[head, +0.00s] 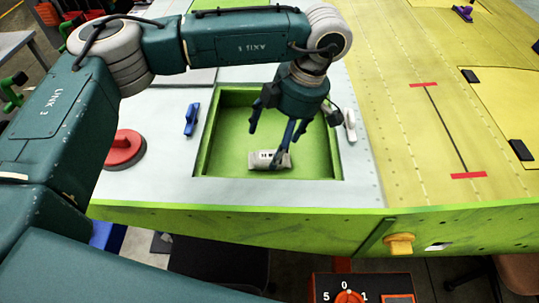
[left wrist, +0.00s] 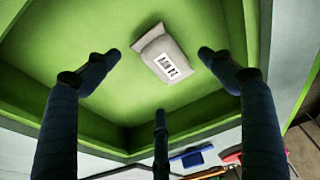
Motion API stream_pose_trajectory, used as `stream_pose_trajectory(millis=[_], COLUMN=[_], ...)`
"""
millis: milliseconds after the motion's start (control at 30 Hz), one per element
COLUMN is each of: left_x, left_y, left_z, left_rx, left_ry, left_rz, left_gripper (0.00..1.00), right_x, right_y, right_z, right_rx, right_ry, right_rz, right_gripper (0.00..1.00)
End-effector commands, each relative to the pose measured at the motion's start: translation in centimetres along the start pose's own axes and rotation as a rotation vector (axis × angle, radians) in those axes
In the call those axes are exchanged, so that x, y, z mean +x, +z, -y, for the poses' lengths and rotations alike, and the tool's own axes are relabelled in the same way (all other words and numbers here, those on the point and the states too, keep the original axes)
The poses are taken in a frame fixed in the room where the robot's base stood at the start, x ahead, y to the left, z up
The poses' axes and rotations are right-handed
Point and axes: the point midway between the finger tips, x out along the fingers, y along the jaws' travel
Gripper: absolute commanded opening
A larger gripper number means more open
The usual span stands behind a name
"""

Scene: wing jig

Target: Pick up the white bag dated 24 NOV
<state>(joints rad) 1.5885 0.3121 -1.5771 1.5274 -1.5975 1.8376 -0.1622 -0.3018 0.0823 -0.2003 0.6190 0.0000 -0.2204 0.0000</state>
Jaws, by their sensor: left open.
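A small white-grey bag (head: 259,160) with a white label lies on the floor of the green recessed tray (head: 338,179). The label carries dark print, too small and turned for me to read the date surely. In the left wrist view the bag (left wrist: 150,48) lies beyond the fingers, roughly centred between the two upper fingertips. My left gripper (head: 277,148) points down over the tray with its fingers spread, open and empty. One finger overlaps the bag's right end in the head view; I cannot tell whether it touches. My right gripper is not in view.
An orange knob (head: 400,244) sits on the green front edge.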

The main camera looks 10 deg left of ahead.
Motion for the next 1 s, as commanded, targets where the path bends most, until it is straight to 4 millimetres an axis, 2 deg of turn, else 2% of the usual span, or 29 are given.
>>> stream_pose_trajectory(millis=[33, 200, 500, 733, 800, 1000], left_x=[0.4, 2.9, 3.5, 3.5, 3.5, 3.4], left_y=[-0.2, -0.1, 0.1, 0.1, 0.1, 0.0], left_z=[0.2, 0.2, 0.1, 0.1, 0.1, 0.1], left_rx=[0.001, -0.001, -0.001, 0.0, 0.0, -0.001], left_ry=[-0.005, -0.003, 0.0, 0.0, -0.001, -0.001], left_rz=[-0.003, -0.002, 0.0, 0.0, 0.0, -0.001], left_gripper=[0.82, 0.82, 0.82, 0.36, 0.32, 0.32], right_x=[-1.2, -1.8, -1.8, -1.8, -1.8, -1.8], right_y=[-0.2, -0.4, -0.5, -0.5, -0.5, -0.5], right_z=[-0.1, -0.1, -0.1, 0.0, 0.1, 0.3], right_rx=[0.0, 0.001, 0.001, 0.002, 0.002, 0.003], right_ry=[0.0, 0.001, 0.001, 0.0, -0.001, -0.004], right_rz=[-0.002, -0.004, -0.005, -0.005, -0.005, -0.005], right_gripper=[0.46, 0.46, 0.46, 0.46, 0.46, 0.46])
